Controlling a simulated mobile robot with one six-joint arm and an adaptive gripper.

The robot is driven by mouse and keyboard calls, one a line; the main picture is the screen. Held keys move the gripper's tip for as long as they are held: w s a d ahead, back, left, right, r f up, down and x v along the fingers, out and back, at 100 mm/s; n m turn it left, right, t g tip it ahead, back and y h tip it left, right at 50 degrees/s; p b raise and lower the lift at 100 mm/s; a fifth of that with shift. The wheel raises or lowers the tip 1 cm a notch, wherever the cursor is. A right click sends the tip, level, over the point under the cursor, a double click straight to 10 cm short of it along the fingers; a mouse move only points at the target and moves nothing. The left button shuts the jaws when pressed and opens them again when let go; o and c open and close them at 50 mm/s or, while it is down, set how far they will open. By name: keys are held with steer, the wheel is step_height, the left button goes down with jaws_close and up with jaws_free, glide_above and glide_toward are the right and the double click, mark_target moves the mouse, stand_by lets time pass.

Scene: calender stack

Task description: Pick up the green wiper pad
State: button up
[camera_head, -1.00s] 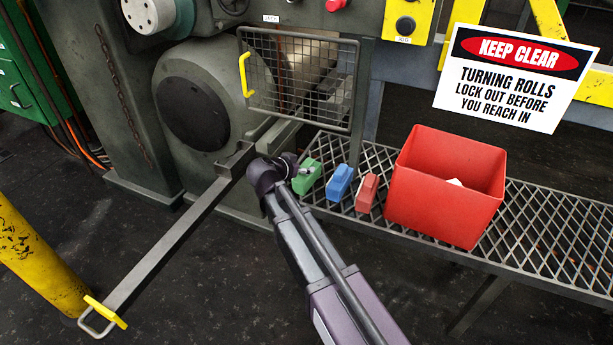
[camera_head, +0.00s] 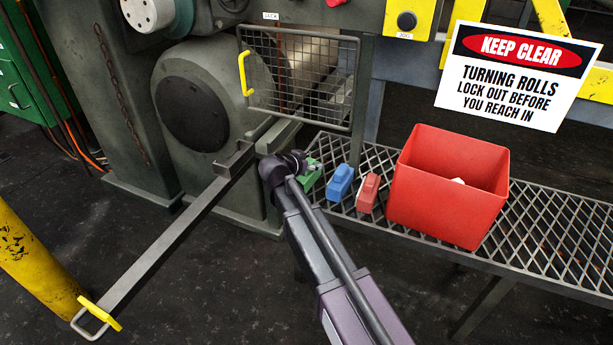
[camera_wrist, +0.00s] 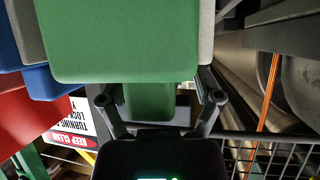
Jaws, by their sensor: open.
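The green wiper pad (camera_head: 311,176) stands on the mesh shelf, left of the blue and red pads. My wrist partly hides it in the head view. In the wrist view the green pad (camera_wrist: 125,40) fills the upper middle, very close. My gripper (camera_wrist: 158,98) is open, with one finger at each side of a lower green part of the pad. I cannot tell whether the fingers touch it. In the head view my gripper (camera_head: 305,163) is at the pad's upper left, its fingers mostly hidden.
A blue pad (camera_head: 340,183) and a red pad (camera_head: 368,193) stand right of the green one. A red bin (camera_head: 440,205) stands further right on the mesh shelf (camera_head: 545,225). A wire guard (camera_head: 300,85) is behind my gripper. A keep-clear sign (camera_head: 515,75) hangs at upper right.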

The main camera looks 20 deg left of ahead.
jaws_close()
stand_by(0.3)
steer(key=shift+r, duration=0.15)
step_height(320, 180, up, 3)
steer(key=p, duration=0.3)
steer(key=s+d+r+p, duration=0.1)
steer(key=s+d, duration=0.1)
steer(key=s, duration=0.5)
steer(key=s+d+p, duration=0.1)
steer(key=s+d, duration=0.1)
steer(key=s, duration=0.6)
steer(key=shift+s+d+r, duration=0.15)
steer(key=shift+s+r, duration=0.1)
steer(key=shift+r, duration=0.1)
steer(key=shift+r, duration=0.15)
